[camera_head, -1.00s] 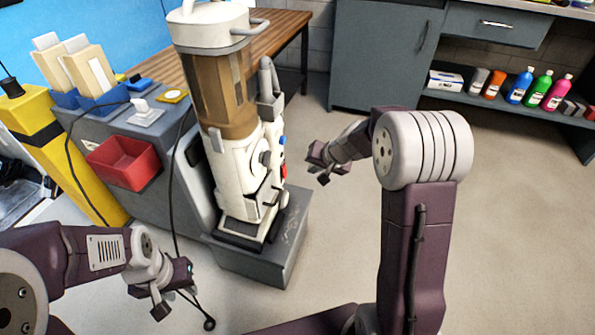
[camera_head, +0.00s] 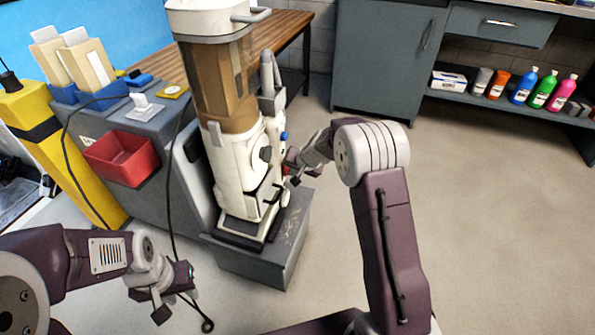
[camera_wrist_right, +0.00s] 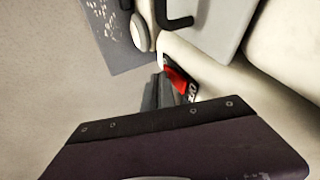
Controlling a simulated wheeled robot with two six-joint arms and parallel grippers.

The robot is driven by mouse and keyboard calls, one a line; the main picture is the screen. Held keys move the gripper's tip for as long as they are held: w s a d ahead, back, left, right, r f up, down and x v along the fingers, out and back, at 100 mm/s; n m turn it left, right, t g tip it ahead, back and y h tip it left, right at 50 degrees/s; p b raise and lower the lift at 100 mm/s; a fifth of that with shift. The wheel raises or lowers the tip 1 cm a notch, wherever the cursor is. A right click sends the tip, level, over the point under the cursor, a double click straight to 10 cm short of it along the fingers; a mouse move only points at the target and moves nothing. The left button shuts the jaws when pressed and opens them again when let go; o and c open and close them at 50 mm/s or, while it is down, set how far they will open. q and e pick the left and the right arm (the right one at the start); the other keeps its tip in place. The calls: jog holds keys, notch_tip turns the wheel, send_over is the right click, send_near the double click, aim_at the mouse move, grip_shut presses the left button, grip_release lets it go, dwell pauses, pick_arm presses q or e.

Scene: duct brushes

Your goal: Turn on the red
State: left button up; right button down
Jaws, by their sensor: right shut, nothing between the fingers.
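An upright cream vacuum machine (camera_head: 240,165) with a brown clear canister stands on a grey base. Its red switch (camera_wrist_right: 178,80) shows in the right wrist view beside a black label with white lettering. In the head view only a sliver of red shows, mostly behind my right gripper (camera_head: 292,168). My right gripper's dark fingers (camera_wrist_right: 160,92) are shut and empty, right beside the red switch; I cannot tell whether they touch it. My left gripper (camera_head: 180,296) is open and low at the left, apart from the machine, near a black cable.
A blue knob (camera_head: 283,136) sits on the machine above the red area. A grey cart (camera_head: 185,150) with a red bin (camera_head: 122,158) stands left of it. A grey cabinet (camera_head: 385,60) and a shelf of bottles (camera_head: 520,88) are behind. The floor at right is clear.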

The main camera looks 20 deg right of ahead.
jog(key=shift+w+a+f, duration=0.1)
jog(key=shift+w+a, duration=0.05)
dwell(0.3)
jog(key=shift+r+p, duration=0.7)
jog(key=shift+r, duration=0.15)
